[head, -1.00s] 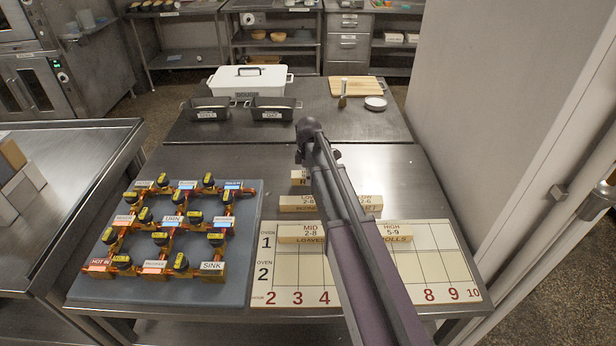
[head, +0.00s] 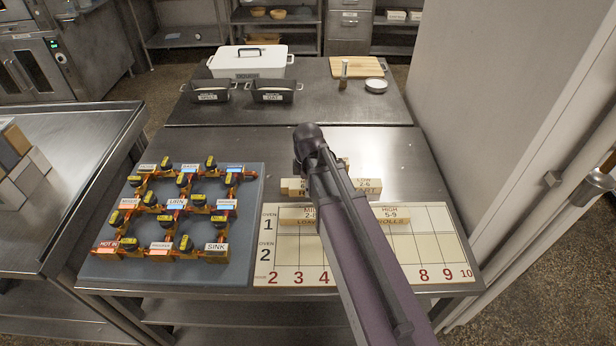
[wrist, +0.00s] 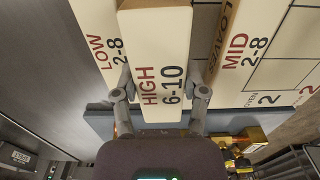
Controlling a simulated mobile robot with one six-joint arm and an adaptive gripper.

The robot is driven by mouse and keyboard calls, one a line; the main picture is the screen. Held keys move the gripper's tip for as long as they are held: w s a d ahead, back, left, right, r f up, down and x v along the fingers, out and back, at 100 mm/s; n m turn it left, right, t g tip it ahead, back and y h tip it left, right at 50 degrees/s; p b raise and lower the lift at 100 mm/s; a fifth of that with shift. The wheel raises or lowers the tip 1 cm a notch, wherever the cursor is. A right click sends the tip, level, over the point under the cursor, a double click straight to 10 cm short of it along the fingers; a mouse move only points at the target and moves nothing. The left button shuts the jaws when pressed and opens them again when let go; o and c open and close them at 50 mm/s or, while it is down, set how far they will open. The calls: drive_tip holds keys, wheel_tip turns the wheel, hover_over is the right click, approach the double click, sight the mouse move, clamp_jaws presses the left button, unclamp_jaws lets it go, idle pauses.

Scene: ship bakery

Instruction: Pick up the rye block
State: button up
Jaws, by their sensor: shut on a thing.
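My gripper (wrist: 160,97) is shut on a cream block marked HIGH 6-10 (wrist: 158,50), one finger against each long side. The block's product name does not show in the wrist view, so I cannot read "rye" there. In the head view my arm hides the jaws and much of the block group. A block end (head: 290,188) with a partly covered red label shows left of the arm; its full name is hidden.
The oven board (head: 435,245) holds the MID block (head: 295,214) and the HIGH 5-9 block (head: 392,213). Another block (head: 369,187) stands right of my arm. A valve panel (head: 255,190) lies at left. Black tins (head: 272,97) and a white lidded pan (head: 270,68) stand behind.

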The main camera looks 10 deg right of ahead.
drive_tip(key=shift+s+a, duration=0.1)
drive_tip(key=shift+s, duration=0.25)
drive_tip(key=shift+r, duration=0.1)
idle(0.4)
